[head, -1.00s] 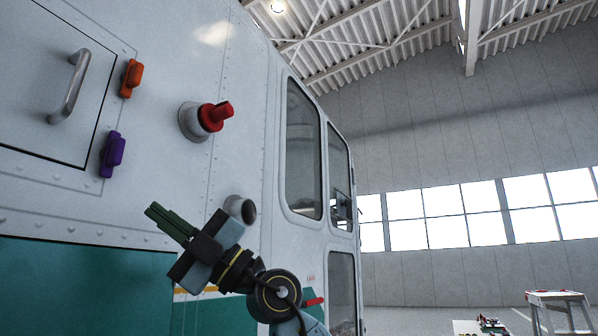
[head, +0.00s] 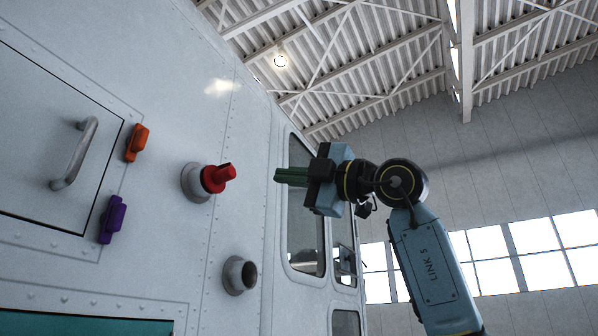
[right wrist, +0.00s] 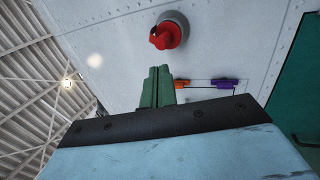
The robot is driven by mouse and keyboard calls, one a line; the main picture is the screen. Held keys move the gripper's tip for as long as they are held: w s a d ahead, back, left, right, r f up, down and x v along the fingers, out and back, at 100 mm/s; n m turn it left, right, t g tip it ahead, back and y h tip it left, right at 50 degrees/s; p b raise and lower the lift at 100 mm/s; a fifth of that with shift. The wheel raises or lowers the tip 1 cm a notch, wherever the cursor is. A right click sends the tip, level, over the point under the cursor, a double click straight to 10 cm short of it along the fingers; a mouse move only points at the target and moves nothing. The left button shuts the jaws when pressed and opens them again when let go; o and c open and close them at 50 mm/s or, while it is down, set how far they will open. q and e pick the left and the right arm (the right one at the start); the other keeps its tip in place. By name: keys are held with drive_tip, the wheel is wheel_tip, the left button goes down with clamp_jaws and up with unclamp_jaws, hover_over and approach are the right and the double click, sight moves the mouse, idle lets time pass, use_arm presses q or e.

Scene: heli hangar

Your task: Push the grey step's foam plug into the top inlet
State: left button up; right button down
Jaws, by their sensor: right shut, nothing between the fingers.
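The top inlet (head: 189,181) is a grey ring on the white helicopter side. A red plug (head: 217,178) with a knob sits at its mouth and sticks out; how deep it sits I cannot tell. In the right wrist view the red plug (right wrist: 168,33) is ahead of the fingers, with the grey inlet (right wrist: 183,20) behind it. My right gripper (head: 278,175), with green fingers, is shut and empty, to the right of the plug at about its height and apart from it. Its fingers (right wrist: 157,72) point toward the fuselage side. My left gripper is not in view.
A lower grey inlet (head: 239,275) stands open below. An orange latch (head: 136,143) and a purple latch (head: 112,219) flank a hatch with a metal handle (head: 75,153) at left. Cockpit windows (head: 304,220) are behind my right gripper.

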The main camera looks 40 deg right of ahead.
drive_tip(key=p, duration=0.4)
approach(231, 179)
wheel_tip(231, 179, up, 2)
drive_tip(key=w, duration=0.2)
drive_tip(key=shift+w+a+r, duration=0.15)
drive_tip(key=shift+a, duration=0.35)
drive_tip(key=shift+w+a+p, duration=0.15)
drive_tip(key=shift+w+a, duration=0.15)
drive_tip(key=shift+w, duration=0.45)
drive_tip(key=shift+w+a+p, duration=0.15)
drive_tip(key=shift+w+a, duration=0.15)
drive_tip(key=shift+w, duration=0.45)
drive_tip(key=shift+w+a+p, duration=0.15)
drive_tip(key=shift+w+a, duration=0.15)
drive_tip(key=shift+w, duration=0.45)
idle(1.6)
drive_tip(key=shift+s, duration=0.1)
drive_tip(key=shift+s+d+b, duration=0.25)
drive_tip(key=shift+s+b, duration=0.35)
drive_tip(key=shift+b, duration=0.05)
drive_tip(key=s+d+b, duration=0.2)
drive_tip(key=s, duration=0.4)
drive_tip(key=shift+s+d+b, duration=0.35)
drive_tip(key=shift+d, duration=0.05)
